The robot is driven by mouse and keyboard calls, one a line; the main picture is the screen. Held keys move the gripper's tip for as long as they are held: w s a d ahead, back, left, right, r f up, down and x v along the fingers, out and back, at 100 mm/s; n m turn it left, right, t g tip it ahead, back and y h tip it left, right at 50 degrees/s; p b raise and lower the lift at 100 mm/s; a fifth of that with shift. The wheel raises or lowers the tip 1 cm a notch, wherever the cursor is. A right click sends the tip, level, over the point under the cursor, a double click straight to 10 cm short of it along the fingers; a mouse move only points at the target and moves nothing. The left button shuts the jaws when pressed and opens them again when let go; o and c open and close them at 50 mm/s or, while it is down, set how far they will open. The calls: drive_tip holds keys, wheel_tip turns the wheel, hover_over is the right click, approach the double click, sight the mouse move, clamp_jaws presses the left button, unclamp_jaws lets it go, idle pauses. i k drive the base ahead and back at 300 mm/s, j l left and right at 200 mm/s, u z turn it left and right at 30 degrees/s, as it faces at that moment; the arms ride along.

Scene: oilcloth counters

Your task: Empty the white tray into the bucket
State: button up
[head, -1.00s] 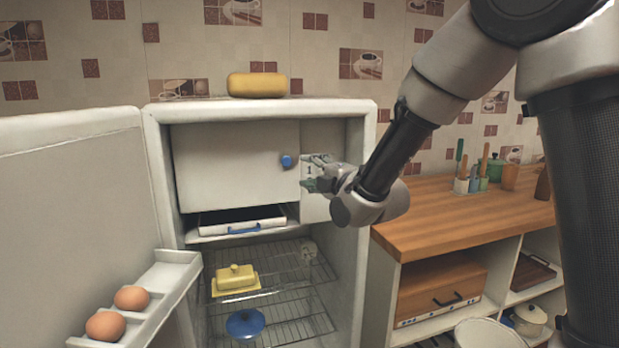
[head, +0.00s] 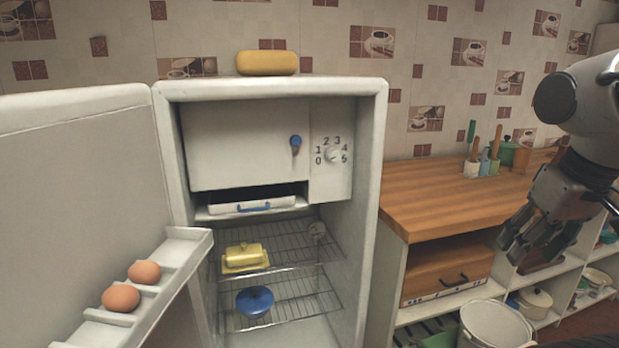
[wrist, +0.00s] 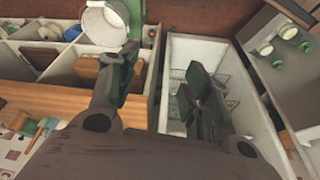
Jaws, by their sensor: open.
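The white tray (head: 225,208) has a blue handle and sits in the open fridge, in the slot under the closed freezer compartment. Its inside is mostly hidden, so I cannot tell what it holds. The white bucket (head: 492,325) stands low in front of the wooden counter, cut off by the lower edge. The bucket also shows at the top of the wrist view (wrist: 103,24). My gripper (head: 525,245) is open and empty at the right, above and right of the bucket and well away from the tray.
The fridge door (head: 75,190) stands open at the left, with two eggs (head: 121,298) on its shelf. A yellow butter dish (head: 243,260) and a blue lidded bowl (head: 254,301) sit on wire racks below the tray. The wooden counter's (head: 430,205) front part is clear.

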sight(253, 199)
drive_tip(key=z, duration=0.9)
drive_tip(key=u, duration=1.65)
drive_tip(key=i+l+u, duration=0.1)
drive_tip(key=l+u, duration=0.8)
